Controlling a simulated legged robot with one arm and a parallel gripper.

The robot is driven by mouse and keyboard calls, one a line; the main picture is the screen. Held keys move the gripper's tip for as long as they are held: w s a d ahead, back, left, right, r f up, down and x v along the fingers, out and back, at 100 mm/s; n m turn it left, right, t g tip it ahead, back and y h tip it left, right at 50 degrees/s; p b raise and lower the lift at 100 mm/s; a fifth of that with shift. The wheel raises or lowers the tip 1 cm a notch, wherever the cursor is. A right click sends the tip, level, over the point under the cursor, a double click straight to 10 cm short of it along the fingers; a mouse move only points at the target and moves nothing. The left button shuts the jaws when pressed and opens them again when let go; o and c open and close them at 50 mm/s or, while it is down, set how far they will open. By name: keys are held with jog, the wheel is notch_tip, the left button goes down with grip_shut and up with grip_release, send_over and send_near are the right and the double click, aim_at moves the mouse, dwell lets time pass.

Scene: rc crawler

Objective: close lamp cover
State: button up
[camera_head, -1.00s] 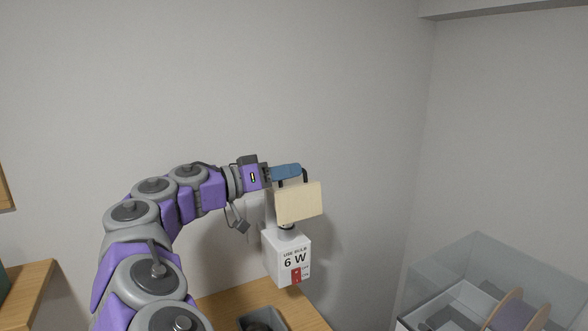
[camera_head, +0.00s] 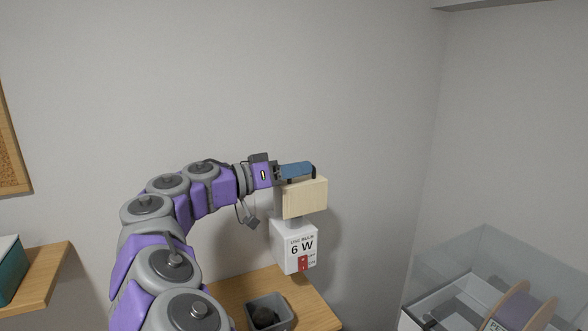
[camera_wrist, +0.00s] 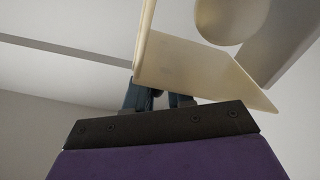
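My gripper (camera_head: 300,171) has blue fingers at the cover's top edge. In the wrist view my gripper (camera_wrist: 160,95) is close against the cover's lower panel. The finger gap is unclear.
A wooden table (camera_head: 235,289) below the lamp holds a grey bin (camera_head: 285,307) with a dark round thing inside. A clear-walled box (camera_head: 470,265) with a spool (camera_head: 520,308) stands at right. A wooden shelf (camera_head: 45,275) is at left. Plain wall surrounds the lamp.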

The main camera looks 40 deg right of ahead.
jog(key=shift+o, duration=1.4)
jog(key=shift+s, duration=0.25)
jog(key=shift+w, duration=0.1)
jog(key=shift+w+a, duration=0.1)
jog(key=shift+a, duration=0.15)
jog(key=p+v, duration=0.3)
jog(key=v, duration=1.1)
jog(key=shift+p, duration=0.3)
jog(key=shift+a+r+p, duration=0.15)
jog(key=shift+a+p, duration=0.2)
jog(key=shift+p+v, duration=1.05)
jog(key=shift+v, duration=0.15)
